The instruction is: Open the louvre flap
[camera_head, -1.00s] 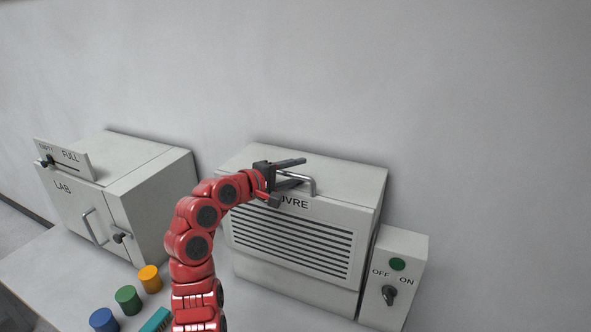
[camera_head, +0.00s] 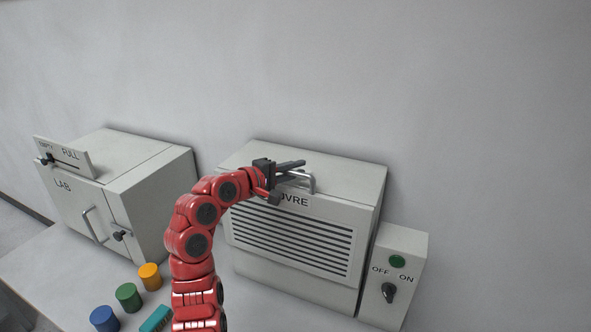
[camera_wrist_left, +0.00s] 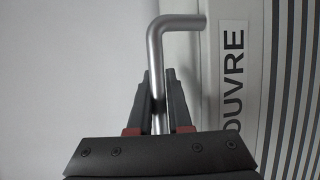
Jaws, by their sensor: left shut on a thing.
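The louvre box (camera_head: 300,235) stands on the table, with a slatted front panel under a label that reads "LOUVRE", partly covered by my gripper. A grey bar handle (camera_head: 312,182) rises at the top edge of that front, above the label. My left gripper (camera_head: 290,171) is at this handle, its fingers shut on the bar. In the left wrist view the handle (camera_wrist_left: 158,50) runs down between the two fingertips (camera_wrist_left: 159,85) and bends right at its top. The slatted panel looks closed against the box. My right gripper is not in view.
A lab cabinet (camera_head: 150,190) with its own handle and an EMPTY/FULL slider stands at the left. A switch box (camera_head: 407,250) with a green button and an OFF/ON knob stands at the right. Blue (camera_head: 104,319), green (camera_head: 128,297) and orange (camera_head: 150,276) cylinders and a teal block (camera_head: 156,319) lie in front.

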